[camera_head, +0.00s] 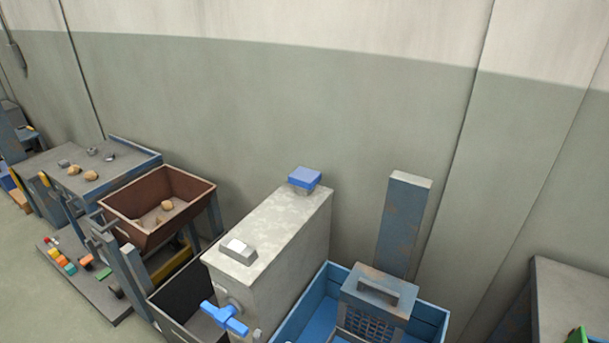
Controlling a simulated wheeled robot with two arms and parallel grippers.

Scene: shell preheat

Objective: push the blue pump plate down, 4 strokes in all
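A blue pump plate (304,177) sits on a short stem on top of the tall grey box-shaped housing (290,228), near its back end. The plate stands a little above the housing's top face. A small light grey block (238,250) sits at the front end of the same top. A blue valve handle (224,317) sticks out from the housing's front. Neither of my grippers shows in this view, and nothing touches the blue plate.
A brown bin (200,188) and a workbench (117,178) stand left. A grey cabinet (570,295) is at right. The wall is behind.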

